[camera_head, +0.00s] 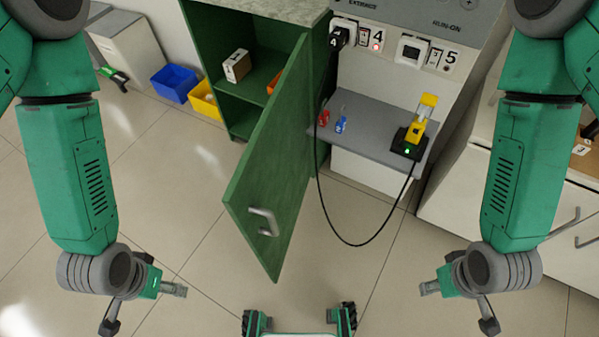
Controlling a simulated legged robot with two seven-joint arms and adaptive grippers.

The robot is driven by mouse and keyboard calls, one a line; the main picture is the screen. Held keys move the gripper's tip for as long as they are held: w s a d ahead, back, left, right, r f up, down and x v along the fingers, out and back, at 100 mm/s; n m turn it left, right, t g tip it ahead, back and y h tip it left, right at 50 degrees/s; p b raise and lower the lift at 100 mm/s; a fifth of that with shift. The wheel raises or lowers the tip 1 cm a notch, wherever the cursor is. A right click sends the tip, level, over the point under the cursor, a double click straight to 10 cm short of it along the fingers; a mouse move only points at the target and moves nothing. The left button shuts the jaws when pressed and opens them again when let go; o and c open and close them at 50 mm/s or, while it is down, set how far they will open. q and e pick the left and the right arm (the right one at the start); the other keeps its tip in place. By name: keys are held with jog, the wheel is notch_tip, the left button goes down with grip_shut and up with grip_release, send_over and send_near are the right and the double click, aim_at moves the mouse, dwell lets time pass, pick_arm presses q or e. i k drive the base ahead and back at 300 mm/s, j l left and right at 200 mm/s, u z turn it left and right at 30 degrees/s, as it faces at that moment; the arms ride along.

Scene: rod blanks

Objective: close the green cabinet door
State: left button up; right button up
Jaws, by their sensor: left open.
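The green cabinet (213,62) stands at the back centre with a speckled top. Its green door (272,165) stands wide open, swung out toward me from the cabinet's right side. A grey bar handle (264,222) sits near the door's free end, on the face turned to me. My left gripper (178,290) is open and empty, low to the left of the door and apart from it. My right gripper (428,288) is low to the right of the door, also apart from it. Its finger opening is too small to make out.
A white box (237,66) and an orange item stand inside the cabinet. Blue (174,83) and yellow (204,101) bins stand to its left. A grey shelf (372,135) holds a yellow device (421,120); its black cable (330,220) hangs near the door's right. Floor before the door is clear.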

aim_at(264, 196)
jog(key=k, duration=0.55)
jog(key=i+l+z, duration=0.1)
jog(key=z, duration=0.75)
